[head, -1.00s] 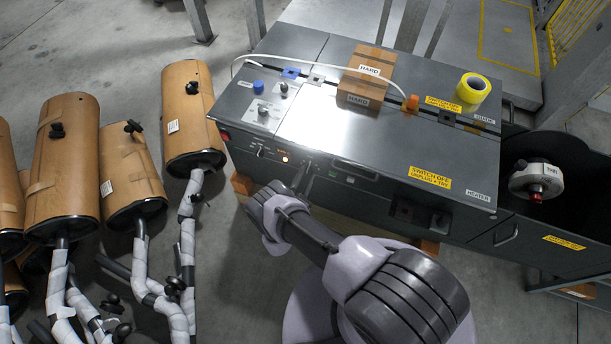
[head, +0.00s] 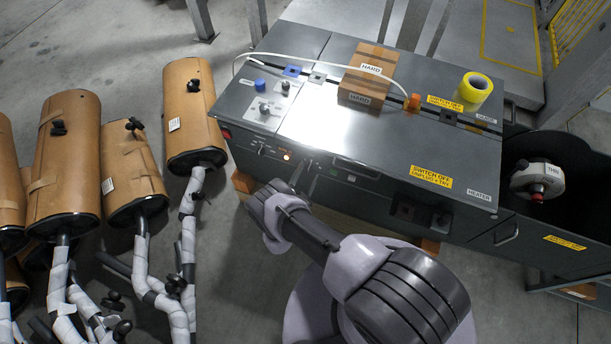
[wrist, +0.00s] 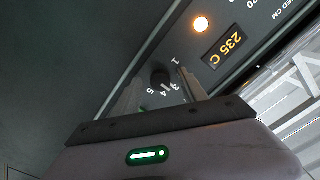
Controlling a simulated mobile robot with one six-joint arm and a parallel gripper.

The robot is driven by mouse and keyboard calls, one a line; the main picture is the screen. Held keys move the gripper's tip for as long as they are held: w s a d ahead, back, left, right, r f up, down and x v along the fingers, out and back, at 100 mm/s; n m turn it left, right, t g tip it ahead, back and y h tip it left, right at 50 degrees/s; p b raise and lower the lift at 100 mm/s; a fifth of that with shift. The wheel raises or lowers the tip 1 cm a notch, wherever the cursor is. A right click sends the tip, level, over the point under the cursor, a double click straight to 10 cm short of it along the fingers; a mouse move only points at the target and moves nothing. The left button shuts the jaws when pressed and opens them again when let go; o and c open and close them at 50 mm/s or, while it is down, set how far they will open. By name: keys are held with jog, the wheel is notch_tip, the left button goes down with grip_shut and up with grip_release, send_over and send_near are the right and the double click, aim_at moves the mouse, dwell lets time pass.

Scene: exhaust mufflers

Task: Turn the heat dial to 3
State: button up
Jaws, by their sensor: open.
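The heat dial (wrist: 160,78) is a small dark knob on the front panel of the grey heater (head: 300,120). In the wrist view the numbers 1, 3, 4 and 5 can be read beside it. I cannot tell which number it points at. My gripper (wrist: 160,92) is open, with one finger on each side of the dial; whether either finger touches it is unclear. In the head view my gripper (head: 305,178) is at the heater's front face and the dial is hidden. The display (wrist: 222,45) reads 235 C, and a lamp (wrist: 201,24) beside it glows orange.
Wrapped mufflers (head: 64,165) with pipes stand close at left. A dark bin with a spool (head: 537,180) is at right. Open floor lies behind the mufflers.

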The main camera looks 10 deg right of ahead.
jog(key=v, duration=1.7)
jog(key=shift+s, duration=0.15)
jog(key=shift+a, duration=0.15)
